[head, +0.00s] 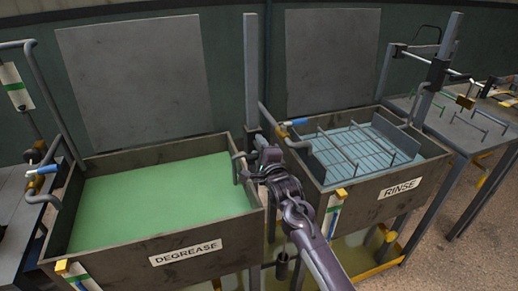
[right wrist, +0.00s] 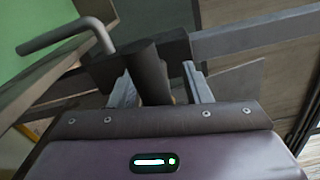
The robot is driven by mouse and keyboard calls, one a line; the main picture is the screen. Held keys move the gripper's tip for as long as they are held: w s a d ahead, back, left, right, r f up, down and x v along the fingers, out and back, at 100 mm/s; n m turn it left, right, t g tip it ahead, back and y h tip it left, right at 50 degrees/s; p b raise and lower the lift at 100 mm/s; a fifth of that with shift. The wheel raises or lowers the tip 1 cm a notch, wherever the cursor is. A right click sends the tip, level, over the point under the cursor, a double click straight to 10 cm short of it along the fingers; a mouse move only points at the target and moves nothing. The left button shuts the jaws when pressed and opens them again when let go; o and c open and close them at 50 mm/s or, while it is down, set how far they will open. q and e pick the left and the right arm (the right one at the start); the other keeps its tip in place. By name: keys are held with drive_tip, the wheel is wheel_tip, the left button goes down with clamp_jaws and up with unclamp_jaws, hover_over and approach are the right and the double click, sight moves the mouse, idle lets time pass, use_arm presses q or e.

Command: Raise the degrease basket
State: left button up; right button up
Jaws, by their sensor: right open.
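The degrease tank (head: 200,246), labelled DEGREASE, stands at the left in the head view, full of opaque green liquid (head: 150,195). No basket shows in it; anything under the surface is hidden. A grey bent bar (head: 239,165) shows at the tank's right end and also in the right wrist view (right wrist: 75,35). My right gripper (head: 259,161) is at that end, by the foot of the upright post (head: 251,75). In the right wrist view my right gripper (right wrist: 162,88) is open, its fingers on either side of a dark cylindrical grip (right wrist: 151,72). I cannot tell whether they touch it.
The rinse tank (head: 399,189) stands to the right, with a wire basket (head: 345,150) in pale blue liquid. Blue-tipped levers (head: 43,170) and pipes stick up at the tank rims. A side table (head: 465,130) is at far right.

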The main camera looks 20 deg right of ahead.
clamp_jaws()
wheel_tip(320, 180, up, 16)
drive_tip(key=p, duration=1)
drive_tip(key=shift+f+p, duration=0.15)
drive_tip(key=shift+p, duration=0.25)
drive_tip(key=shift+r, duration=0.55)
unclamp_jaws()
drive_tip(key=shift+s+f, duration=0.1)
drive_tip(key=shift+f, duration=0.1)
